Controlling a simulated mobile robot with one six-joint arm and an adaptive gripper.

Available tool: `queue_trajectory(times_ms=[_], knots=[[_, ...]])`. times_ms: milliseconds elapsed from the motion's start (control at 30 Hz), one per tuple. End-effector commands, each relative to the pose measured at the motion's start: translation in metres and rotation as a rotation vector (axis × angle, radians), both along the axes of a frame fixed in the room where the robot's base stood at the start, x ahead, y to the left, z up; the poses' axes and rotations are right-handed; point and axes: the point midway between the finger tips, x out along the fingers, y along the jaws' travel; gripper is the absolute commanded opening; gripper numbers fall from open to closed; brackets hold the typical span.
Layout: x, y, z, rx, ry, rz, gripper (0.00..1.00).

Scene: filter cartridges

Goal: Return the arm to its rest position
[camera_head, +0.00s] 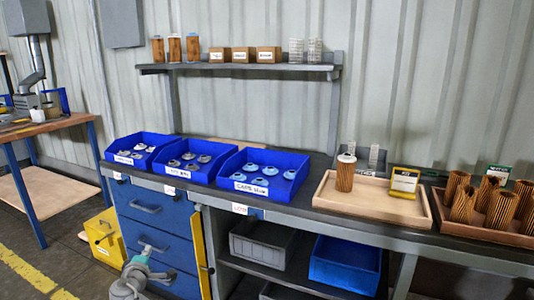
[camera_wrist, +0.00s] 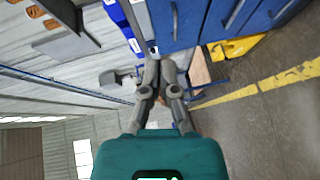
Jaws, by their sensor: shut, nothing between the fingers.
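My gripper (camera_wrist: 160,66) shows in the wrist view, its two grey fingers shut with nothing between them. It is clear of the workbench, with the blue drawers (camera_wrist: 222,18) and the floor beyond it. Part of my arm, grey and teal, shows at the lower left of the head view, in front of the blue drawers (camera_head: 152,232). I cannot make out the fingers there. A brown pleated cartridge (camera_head: 345,178) with a white cap stands upright in the light wooden tray (camera_head: 375,207) on the bench, far from my arm.
Three blue bins (camera_head: 262,187) of caps line the bench. A brown tray (camera_head: 480,234) holds several cartridges at the right. A shelf (camera_head: 240,67) hangs above. A yellow box (camera_head: 103,238) stands on the floor at the left. Open floor lies at the lower left.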

Motion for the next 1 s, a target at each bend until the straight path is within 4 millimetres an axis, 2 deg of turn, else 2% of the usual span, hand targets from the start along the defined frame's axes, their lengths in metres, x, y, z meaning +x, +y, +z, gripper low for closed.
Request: queue_trajectory(times_ms=[33, 233, 500, 767, 1000], knots=[[0.008, -0.022, 0.013, 0.016, 0.026, -0.042, 0.0], [0.034, -0.101, 0.028, 0.093, 0.142, -0.21, 0.0], [0.049, -0.202, 0.045, 0.201, 0.303, -0.43, 0.0], [0.045, -0.29, 0.062, 0.31, 0.459, -0.627, 0.0], [0.027, -0.361, 0.079, 0.418, 0.608, -0.798, 0.0]])
